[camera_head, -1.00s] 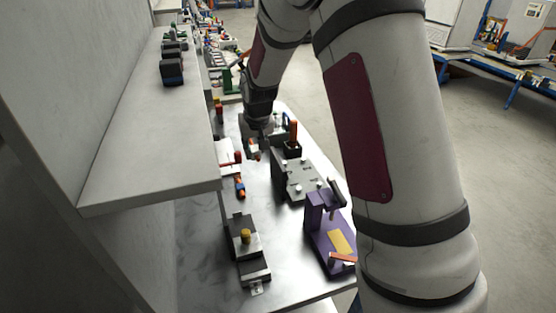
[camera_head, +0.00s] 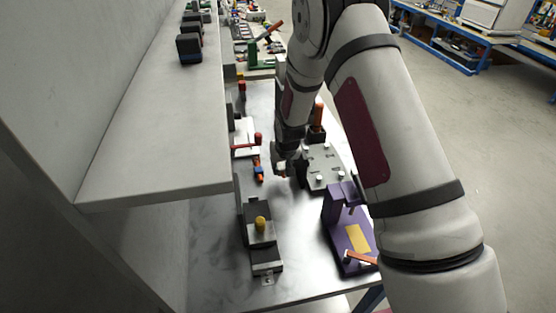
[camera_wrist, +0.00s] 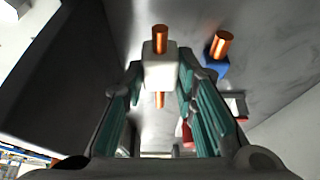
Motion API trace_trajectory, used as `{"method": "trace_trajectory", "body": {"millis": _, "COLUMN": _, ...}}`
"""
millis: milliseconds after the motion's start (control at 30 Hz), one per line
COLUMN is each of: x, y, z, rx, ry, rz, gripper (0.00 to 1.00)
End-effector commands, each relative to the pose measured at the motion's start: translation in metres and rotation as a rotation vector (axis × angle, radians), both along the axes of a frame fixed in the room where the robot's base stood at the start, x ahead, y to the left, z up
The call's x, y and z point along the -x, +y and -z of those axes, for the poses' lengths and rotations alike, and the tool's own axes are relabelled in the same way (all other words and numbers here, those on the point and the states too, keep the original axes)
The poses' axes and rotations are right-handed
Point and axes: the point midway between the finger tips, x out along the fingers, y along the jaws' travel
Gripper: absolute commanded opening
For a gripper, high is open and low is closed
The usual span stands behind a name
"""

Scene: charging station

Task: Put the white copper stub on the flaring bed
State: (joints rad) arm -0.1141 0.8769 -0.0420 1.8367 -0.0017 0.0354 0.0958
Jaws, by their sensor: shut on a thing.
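The white copper stub, a white block with a copper pipe through it (camera_wrist: 159,68), is between the fingers of my gripper (camera_wrist: 160,80) in the wrist view. The fingers are shut on the white block. In the head view my gripper (camera_head: 283,169) is over the bench, left of a grey plate with several white-topped posts (camera_head: 322,166). Its grip is too small to make out there. A grey fixture with a yellow knob (camera_head: 260,225) stands nearer the camera. I cannot tell for certain which fixture is the flaring bed.
A blue block with a copper pipe (camera_head: 259,170) stands on the bench left of my gripper; it also shows in the wrist view (camera_wrist: 217,70). A purple stand (camera_head: 338,217) is at the right. A grey shelf (camera_head: 165,150) overhangs the left side. Bare bench lies between the fixtures.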

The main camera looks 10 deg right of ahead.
Motion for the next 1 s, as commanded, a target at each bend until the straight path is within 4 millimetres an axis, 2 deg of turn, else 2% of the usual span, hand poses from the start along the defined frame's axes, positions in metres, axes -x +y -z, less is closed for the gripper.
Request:
{"method": "trace_trajectory", "body": {"millis": 33, "x": -0.014, "y": 0.0, "z": 0.002, "rx": 0.0, "ry": -0.002, "rz": 0.0, "gripper": 0.0}}
{"method": "trace_trajectory", "body": {"millis": 100, "x": -0.029, "y": 0.001, "z": 0.004, "rx": 0.0, "ry": -0.001, "rz": 0.0, "gripper": 0.0}}
{"method": "trace_trajectory", "body": {"millis": 200, "x": -0.044, "y": 0.001, "z": 0.005, "rx": 0.0, "ry": 0.0, "rz": 0.0, "gripper": 0.0}}
{"method": "trace_trajectory", "body": {"millis": 467, "x": -0.065, "y": 0.001, "z": 0.006, "rx": 0.0, "ry": -0.001, "rz": 0.0, "gripper": 0.0}}
{"method": "trace_trajectory", "body": {"millis": 700, "x": -0.064, "y": 0.001, "z": 0.036, "rx": 0.0, "ry": 0.001, "rz": 0.001, "gripper": 0.0}}
{"method": "trace_trajectory", "body": {"millis": 1000, "x": -0.065, "y": 0.001, "z": 0.041, "rx": 0.0, "ry": 0.001, "rz": 0.001, "gripper": 0.0}}
